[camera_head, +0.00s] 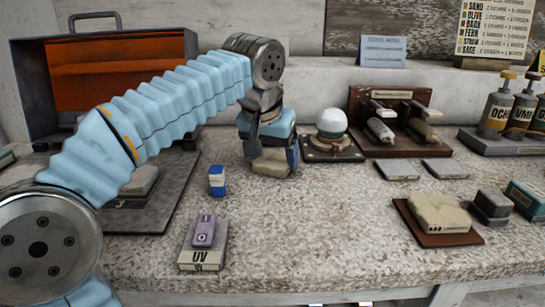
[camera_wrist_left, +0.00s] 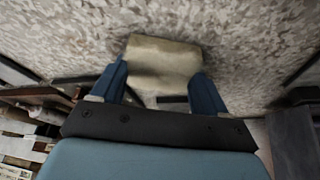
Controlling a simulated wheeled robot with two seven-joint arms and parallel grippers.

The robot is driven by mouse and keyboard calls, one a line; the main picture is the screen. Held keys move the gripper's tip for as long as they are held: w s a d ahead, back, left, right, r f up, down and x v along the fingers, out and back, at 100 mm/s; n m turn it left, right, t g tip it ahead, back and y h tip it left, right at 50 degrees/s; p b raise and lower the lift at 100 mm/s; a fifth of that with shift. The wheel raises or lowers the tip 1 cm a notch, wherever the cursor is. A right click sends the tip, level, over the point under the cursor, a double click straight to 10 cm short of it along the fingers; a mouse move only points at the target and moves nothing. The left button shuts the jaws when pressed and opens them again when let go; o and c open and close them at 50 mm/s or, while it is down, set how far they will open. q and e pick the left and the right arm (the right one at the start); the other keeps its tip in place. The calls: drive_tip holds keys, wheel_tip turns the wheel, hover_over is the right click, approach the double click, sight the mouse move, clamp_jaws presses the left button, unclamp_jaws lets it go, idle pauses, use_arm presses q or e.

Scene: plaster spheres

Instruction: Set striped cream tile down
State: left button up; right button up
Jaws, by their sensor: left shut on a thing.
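My left gripper (camera_head: 272,150) points down over the middle of the workbench, shut on a cream tile (camera_head: 271,164). In the left wrist view the tile (camera_wrist_left: 163,58) sits between the two blue fingers, its pale face toward the camera. Stripes on it cannot be made out. The tile is at or just above the bench top; I cannot tell whether it touches. The fingers hide part of its sides. My right gripper is in neither view.
A white sphere (camera_head: 331,122) on a stand is close to the right of the gripper. A small blue-and-white block (camera_head: 217,180) and a UV switch box (camera_head: 203,244) are to the left. A cream block (camera_head: 440,212) lies on a brown board at right. The front middle bench is clear.

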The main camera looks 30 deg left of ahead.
use_arm(q)
drive_tip(key=shift+r, duration=0.1)
drive_tip(key=o, duration=1.2)
drive_tip(key=p+v, duration=0.3)
drive_tip(key=v, duration=0.9)
drive_tip(key=shift+d, duration=0.1)
